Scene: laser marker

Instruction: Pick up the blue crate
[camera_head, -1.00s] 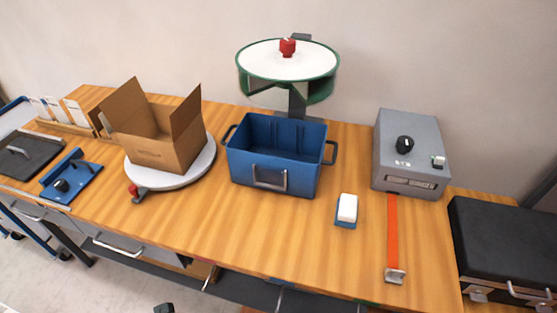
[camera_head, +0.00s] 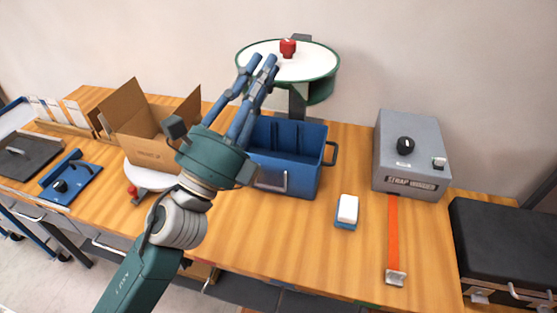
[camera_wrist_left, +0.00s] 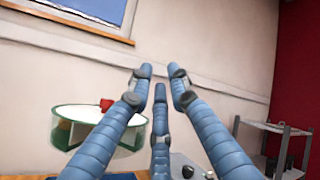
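The blue crate (camera_head: 312,180) stands upright on the wooden table, with a handle on its front and a dark handle (camera_head: 331,153) on its right end. My left gripper (camera_head: 259,66) is raised in front of the crate's left part and hides its left end. Its blue fingers point up and away, are spread apart and hold nothing. In the left wrist view the fingers (camera_wrist_left: 159,78) are extended with empty space between them. My right gripper is in neither view.
An open cardboard box (camera_head: 152,150) on a round white turntable (camera_head: 150,178) stands left of the crate. A green-rimmed white disc stand (camera_head: 305,65) is behind it. A white-and-blue block (camera_head: 347,210) and a grey machine (camera_head: 405,150) are to the right.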

